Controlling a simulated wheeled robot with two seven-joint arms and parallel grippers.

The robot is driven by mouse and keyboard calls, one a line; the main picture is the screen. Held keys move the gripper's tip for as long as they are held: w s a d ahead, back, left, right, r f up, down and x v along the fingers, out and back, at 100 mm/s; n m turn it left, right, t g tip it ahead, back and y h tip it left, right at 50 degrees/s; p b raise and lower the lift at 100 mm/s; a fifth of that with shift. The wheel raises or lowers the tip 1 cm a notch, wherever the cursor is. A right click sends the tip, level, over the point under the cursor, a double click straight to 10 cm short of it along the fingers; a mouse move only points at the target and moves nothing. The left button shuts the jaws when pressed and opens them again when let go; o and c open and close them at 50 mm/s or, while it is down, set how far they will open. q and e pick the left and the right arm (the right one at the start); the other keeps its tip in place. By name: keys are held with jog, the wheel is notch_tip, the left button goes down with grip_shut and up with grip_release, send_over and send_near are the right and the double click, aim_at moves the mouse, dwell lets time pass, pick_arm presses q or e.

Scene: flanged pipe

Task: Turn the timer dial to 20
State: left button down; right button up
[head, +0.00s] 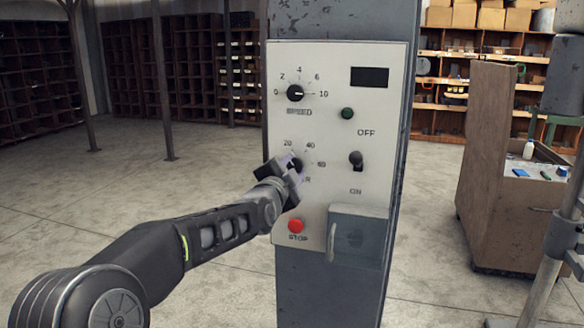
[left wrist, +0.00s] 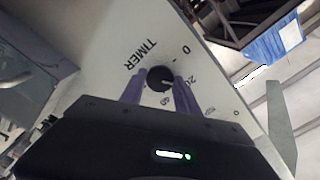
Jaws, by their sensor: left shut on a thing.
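The timer dial (head: 296,165) is a small round black knob low on the left of the white control panel (head: 330,110). My left gripper (head: 284,172) reaches it from the left and hides part of its scale and label. In the left wrist view the timer dial (left wrist: 160,78) sits between the two purple fingers of my left gripper (left wrist: 159,86), which is shut on it. The TIMER label and the marks 0, 20 and 40 show around it. A pale pointer mark on the knob faces roughly towards the 20. My right gripper is not in view.
A brown cabinet (head: 510,170) stands to the right.

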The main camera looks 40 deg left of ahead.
pick_arm(q)
jog(key=shift+m, duration=0.3)
jog(key=c, duration=0.9)
grip_release()
jog(key=b+v, duration=0.1)
jog(key=v, duration=0.6)
jog(key=shift+s+d+b, duration=0.15)
jog(key=shift+s+b, duration=0.2)
